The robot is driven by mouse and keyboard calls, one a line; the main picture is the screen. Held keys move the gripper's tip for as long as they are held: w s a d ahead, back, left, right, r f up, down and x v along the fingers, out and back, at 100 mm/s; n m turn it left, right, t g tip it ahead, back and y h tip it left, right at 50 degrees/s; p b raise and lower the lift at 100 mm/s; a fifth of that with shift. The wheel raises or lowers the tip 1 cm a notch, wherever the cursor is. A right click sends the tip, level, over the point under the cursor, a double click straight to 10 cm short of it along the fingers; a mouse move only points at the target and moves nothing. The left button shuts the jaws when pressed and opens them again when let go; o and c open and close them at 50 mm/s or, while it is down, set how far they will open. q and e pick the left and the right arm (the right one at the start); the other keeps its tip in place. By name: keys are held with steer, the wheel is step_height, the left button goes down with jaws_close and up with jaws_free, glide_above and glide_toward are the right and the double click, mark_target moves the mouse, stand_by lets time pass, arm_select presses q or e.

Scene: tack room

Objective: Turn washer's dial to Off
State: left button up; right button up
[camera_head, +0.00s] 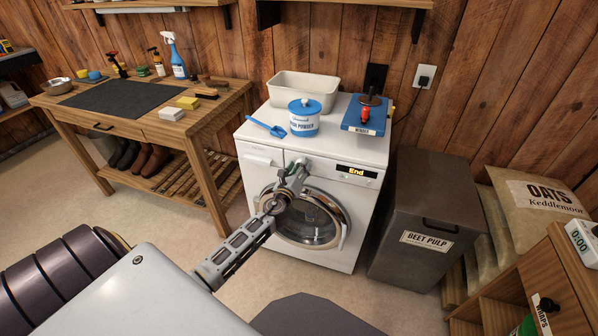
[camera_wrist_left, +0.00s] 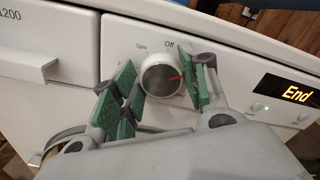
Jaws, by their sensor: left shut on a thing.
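The washer (camera_head: 370,215) is a white front loader against the wood wall, with a round glass door (camera_head: 312,222) and a lit display (camera_head: 356,171) reading "End". Its dial (camera_wrist_left: 161,78) is a round silver knob with a red mark on its right side, pointing right. The "Off" label (camera_wrist_left: 169,44) is printed just above the dial. My left gripper (camera_head: 298,166) is at the panel, its green-padded fingers (camera_wrist_left: 160,82) shut on the dial from both sides. In the head view the gripper mostly hides the dial. My right gripper is not in view.
On the washer top are a cream tub (camera_head: 304,87), a blue-lidded powder tin (camera_head: 304,122), a blue scoop (camera_head: 265,127) and a blue box with a red handle (camera_head: 365,117). A beet pulp bin (camera_head: 430,215) stands right, a wooden bench (camera_head: 150,125) left.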

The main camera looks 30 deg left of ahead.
arm_select(q)
steer(key=shift+a+f+n+b, duration=0.15)
steer(key=shift+n+b, duration=0.45)
steer(key=shift+n, duration=2.4)
steer(key=shift+f+n+b, duration=0.1)
steer(key=shift+n+b, duration=0.5)
steer(key=shift+n, duration=2.4)
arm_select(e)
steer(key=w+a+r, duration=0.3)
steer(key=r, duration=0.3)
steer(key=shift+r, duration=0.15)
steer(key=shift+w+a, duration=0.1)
arm_select(q)
steer(key=o, duration=1)
